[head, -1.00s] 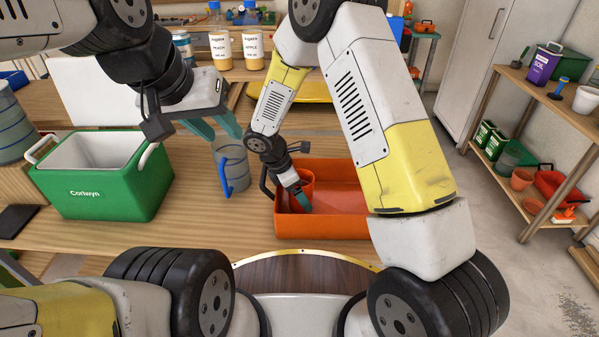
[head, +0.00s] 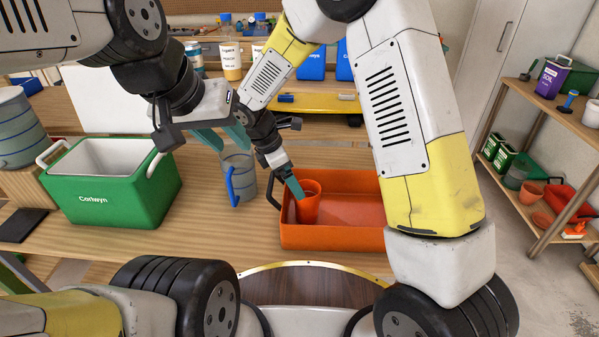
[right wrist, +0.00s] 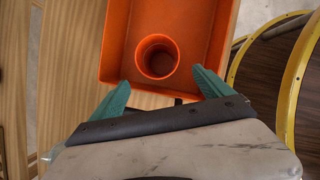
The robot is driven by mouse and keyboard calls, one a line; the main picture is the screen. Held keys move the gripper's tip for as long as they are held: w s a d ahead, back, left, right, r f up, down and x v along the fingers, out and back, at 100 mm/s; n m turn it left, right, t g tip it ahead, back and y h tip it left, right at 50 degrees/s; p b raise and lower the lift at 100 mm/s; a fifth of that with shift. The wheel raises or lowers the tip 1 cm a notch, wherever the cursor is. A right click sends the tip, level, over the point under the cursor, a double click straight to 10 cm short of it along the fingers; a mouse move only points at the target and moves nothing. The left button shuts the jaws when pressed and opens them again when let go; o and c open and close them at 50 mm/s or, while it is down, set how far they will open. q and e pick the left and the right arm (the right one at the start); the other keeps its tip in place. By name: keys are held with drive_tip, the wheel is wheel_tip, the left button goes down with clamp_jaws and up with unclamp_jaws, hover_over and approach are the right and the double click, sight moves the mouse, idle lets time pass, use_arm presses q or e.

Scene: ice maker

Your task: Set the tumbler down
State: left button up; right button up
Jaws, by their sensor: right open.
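The orange tumbler (head: 309,206) stands upright inside the orange tray (head: 345,238), near its left end. My right gripper (head: 292,188) is at the tumbler's left side in the head view. In the right wrist view the tumbler (right wrist: 158,58) shows from above, empty, just beyond the spread teal fingers of the right gripper (right wrist: 160,80). The fingers are open and hold nothing. My left gripper (head: 222,138) hangs open and empty above the table, close to a grey-blue mug with a blue handle (head: 238,180).
A green cooler (head: 110,200) with white handles stands on the table at left. A blue-striped container (head: 18,130) is at the far left. A shelf (head: 540,120) stands at right.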

drive_tip(key=s+d+r+m+y, duration=0.2)
drive_tip(key=s+d+r+m, duration=0.1)
drive_tip(key=d+r+m, duration=0.4)
drive_tip(key=s+d+r+m+y, duration=0.1)
drive_tip(key=s+d+r+m, duration=0.3)
drive_tip(key=r, duration=0.5)
drive_tip(key=s+d+r+m+t+y, duration=0.3)
drive_tip(key=s+d+r+m, duration=0.4)
drive_tip(key=s+m, duration=0.4)
drive_tip(key=shift+d+t, duration=0.7)
drive_tip(key=shift+d, duration=0.05)
